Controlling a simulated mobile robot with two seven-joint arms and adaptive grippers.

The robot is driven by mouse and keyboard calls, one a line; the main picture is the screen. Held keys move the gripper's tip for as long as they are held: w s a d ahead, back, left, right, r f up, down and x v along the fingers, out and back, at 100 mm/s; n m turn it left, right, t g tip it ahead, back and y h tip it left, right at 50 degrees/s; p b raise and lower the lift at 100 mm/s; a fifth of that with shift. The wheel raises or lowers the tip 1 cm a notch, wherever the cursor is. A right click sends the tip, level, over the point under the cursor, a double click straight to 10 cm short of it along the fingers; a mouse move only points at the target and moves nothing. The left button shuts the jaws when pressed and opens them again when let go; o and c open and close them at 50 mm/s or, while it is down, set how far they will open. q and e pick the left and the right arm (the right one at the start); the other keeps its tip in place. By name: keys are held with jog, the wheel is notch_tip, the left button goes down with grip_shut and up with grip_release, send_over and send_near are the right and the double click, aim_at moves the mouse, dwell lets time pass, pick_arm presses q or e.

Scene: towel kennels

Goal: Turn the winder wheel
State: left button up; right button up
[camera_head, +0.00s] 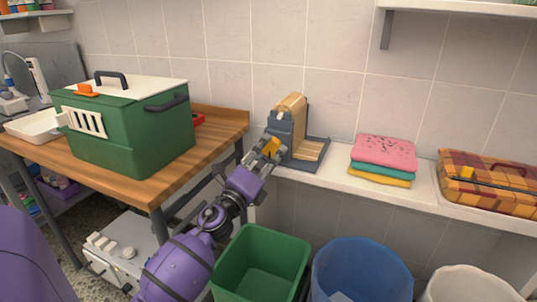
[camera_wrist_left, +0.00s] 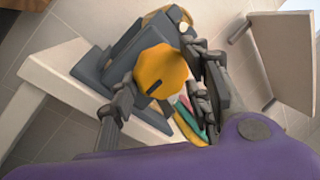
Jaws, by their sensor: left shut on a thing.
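The winder (camera_head: 283,123) stands on the white ledge by the wall, a dark grey frame with a tan roll on top. Its yellow-orange winder wheel (camera_head: 270,146) faces my left arm and has a lobed rim with a dark slot in the left wrist view (camera_wrist_left: 160,66). My left gripper (camera_head: 268,151) is shut on the wheel, with one finger on each side of it, as the left wrist view also shows (camera_wrist_left: 163,88). The fingers partly hide the wheel in the head view. My right gripper is out of view.
Folded pink, green and yellow towels (camera_head: 384,155) lie right of the winder, then a plaid case (camera_head: 487,183). A green pet carrier (camera_head: 125,130) stands on the wooden table (camera_head: 222,122). Green (camera_head: 262,238) and blue (camera_head: 362,258) bins stand below the ledge.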

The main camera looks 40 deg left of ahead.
pick_arm(q)
jog(key=m+h, duration=0.1)
jog(key=m, duration=0.1)
jog(key=m+p, duration=0.1)
jog(key=m, duration=0.1)
jog(key=shift+f+g+h, duration=0.1)
jog(key=shift+g+h, duration=0.2)
jog(key=shift+h, duration=0.1)
jog(key=shift+a+m+h+p, duration=0.15)
jog(key=shift+m+h+p, duration=0.2)
jog(key=shift+m, duration=0.95)
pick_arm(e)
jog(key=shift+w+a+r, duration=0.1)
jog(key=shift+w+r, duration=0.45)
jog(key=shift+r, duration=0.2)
pick_arm(q)
jog(key=shift+s+g, duration=0.1)
jog(key=shift+g, duration=0.2)
jog(key=o, duration=1.1)
jog(key=shift+a, duration=0.1)
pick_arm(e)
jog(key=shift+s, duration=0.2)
pick_arm(q)
jog(key=s+f, duration=0.2)
jog(key=s, duration=0.9)
jog(key=shift+s+a+f, duration=0.15)
jog(key=shift+s, duration=0.2)
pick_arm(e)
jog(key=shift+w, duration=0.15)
